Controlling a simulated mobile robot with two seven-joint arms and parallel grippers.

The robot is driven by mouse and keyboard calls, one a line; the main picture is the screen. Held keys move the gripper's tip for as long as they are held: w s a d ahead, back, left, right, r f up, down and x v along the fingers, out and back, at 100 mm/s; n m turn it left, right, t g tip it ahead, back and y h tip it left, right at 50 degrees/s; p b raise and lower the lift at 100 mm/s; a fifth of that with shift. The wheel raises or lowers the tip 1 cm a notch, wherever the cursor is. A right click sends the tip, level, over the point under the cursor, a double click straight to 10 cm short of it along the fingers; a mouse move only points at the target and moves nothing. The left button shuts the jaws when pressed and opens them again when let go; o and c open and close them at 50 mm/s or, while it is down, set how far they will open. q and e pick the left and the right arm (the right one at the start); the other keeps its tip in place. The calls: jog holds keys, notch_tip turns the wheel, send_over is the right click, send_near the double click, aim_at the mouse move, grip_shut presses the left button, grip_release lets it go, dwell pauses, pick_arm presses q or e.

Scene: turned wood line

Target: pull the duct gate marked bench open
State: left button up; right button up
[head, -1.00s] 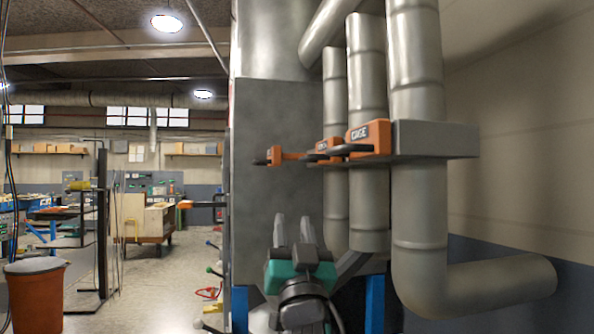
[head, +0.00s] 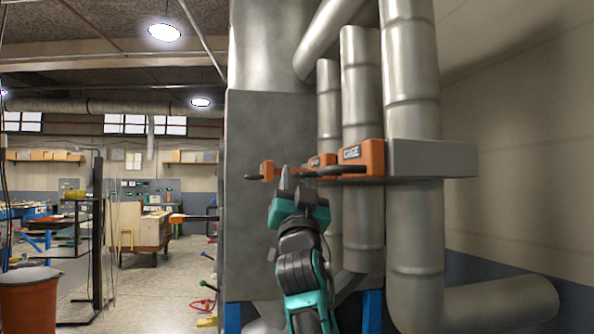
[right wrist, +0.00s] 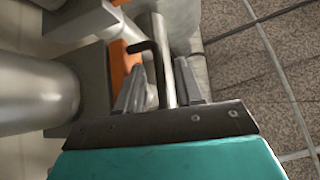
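Three orange-ended duct gates sit in a row on the vertical grey pipes. The nearest gate (head: 362,157) carries a dark label that seems to read "CAGE". The middle gate (head: 322,160) has a label too small to read; the farthest gate (head: 267,170) shows no readable mark. Dark handles stick out to the left. My right gripper (head: 296,178) is raised at the handles' height, beside the middle and farthest gates. In the right wrist view its fingers (right wrist: 160,88) are apart, with a dark bent handle (right wrist: 155,68) between them, contact unclear. An orange gate end (right wrist: 122,65) is beside it. My left gripper is out of view.
A large grey duct housing (head: 260,130) stands behind my right gripper. A thick pipe (head: 500,303) bends to the right at low height. An orange bin (head: 30,305) stands at the lower left, and open floor (head: 150,290) lies left of the housing.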

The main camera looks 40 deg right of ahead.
jog(key=shift+x, duration=0.95)
grip_shut()
